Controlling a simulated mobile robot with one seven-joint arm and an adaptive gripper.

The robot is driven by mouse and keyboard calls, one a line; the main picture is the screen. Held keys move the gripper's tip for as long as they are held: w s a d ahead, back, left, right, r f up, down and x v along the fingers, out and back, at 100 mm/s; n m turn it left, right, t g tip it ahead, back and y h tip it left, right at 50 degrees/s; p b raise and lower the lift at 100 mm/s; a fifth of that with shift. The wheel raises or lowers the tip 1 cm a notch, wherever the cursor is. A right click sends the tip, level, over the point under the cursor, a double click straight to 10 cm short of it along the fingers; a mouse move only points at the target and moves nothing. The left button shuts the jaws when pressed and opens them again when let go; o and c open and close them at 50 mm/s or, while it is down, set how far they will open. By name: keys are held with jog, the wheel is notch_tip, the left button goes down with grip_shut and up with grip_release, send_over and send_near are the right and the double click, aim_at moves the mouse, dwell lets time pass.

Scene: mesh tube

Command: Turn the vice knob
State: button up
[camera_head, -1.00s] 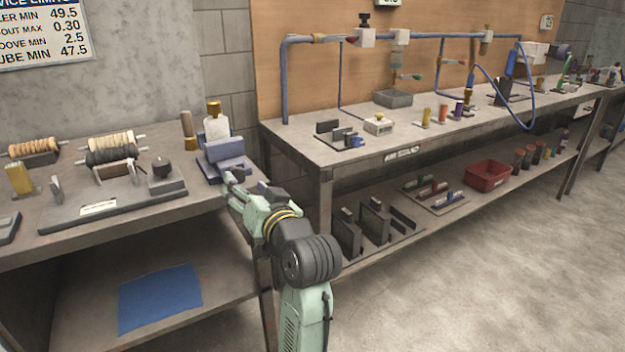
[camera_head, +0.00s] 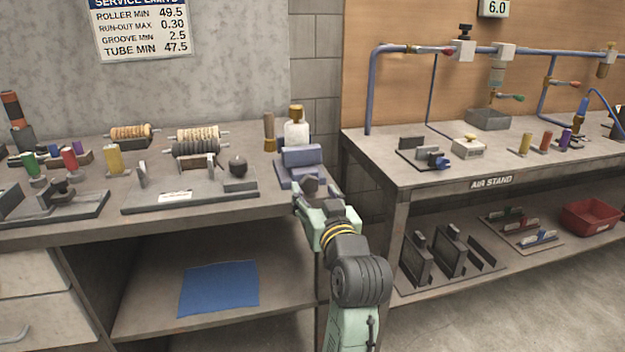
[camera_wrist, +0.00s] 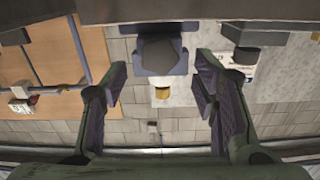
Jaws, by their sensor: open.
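The blue-grey vice (camera_head: 303,158) stands at the right end of the left bench, near its front edge. In the wrist view, which is upside down, a dark many-sided knob (camera_wrist: 158,54) shows in front of the vice body (camera_wrist: 160,79). My gripper (camera_head: 312,196) is at the vice's front in the head view, and its arm hides part of the vice's lower front. In the wrist view my gripper (camera_wrist: 160,68) is open, with one finger on each side of the knob in the picture. A gap shows on both sides; the depth between fingertips and knob is unclear.
A gold-capped bottle (camera_head: 296,128) and a wooden-handled tool (camera_head: 269,132) stand behind the vice. A grey fixture (camera_head: 190,193) lies to its left. The air stand bench (camera_head: 400,178) is to the right, across a narrow gap. Open floor lies in front.

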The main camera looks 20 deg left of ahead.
aim_at(311, 185)
jog(key=shift+x, duration=1.9)
jog(key=shift+c, duration=0.4)
jog(key=c, duration=1.1)
